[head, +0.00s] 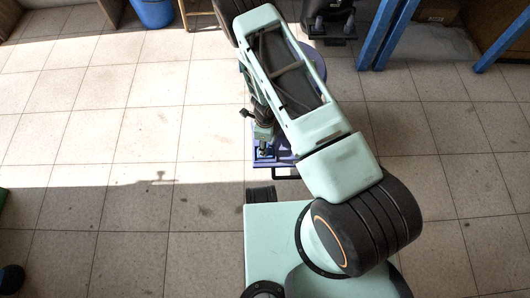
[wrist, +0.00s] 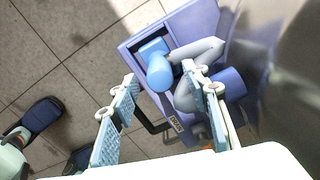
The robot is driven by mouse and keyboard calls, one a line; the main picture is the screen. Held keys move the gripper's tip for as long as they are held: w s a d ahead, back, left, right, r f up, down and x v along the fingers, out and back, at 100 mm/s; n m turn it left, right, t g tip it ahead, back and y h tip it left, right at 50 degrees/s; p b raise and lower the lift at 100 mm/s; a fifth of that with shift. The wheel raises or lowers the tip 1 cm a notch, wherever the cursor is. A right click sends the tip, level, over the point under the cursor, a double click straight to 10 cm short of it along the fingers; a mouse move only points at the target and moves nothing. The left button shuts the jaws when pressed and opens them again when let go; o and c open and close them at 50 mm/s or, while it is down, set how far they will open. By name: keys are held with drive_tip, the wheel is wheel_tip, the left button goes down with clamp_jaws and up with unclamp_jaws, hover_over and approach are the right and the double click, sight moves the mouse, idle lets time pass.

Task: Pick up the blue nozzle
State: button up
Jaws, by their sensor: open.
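The blue nozzle (wrist: 156,66) is a light blue, rounded piece with a squarer end. It rests in a dark recess on top of a purple body (wrist: 140,48), beside a curved grey hose (wrist: 208,50). My gripper (wrist: 161,78) is open, with its two light blue pads apart and the nozzle showing between and just beyond the fingertips. I cannot tell how far above the nozzle the fingertips are. In the head view my gripper (head: 264,150) is small, over the purple body (head: 284,162), which my arm largely covers; the nozzle cannot be made out there.
A darker blue cylinder (wrist: 229,84) lies close to the right finger. A black handle (wrist: 152,124) sticks out from the purple body's edge. A blue bin (head: 152,12) and blue posts (head: 378,36) stand at the back. The tiled floor on the left is mostly clear.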

drive_tip(key=shift+f, duration=0.7)
drive_tip(key=shift+c, duration=0.5)
clamp_jaws()
drive_tip(key=shift+r, duration=0.2)
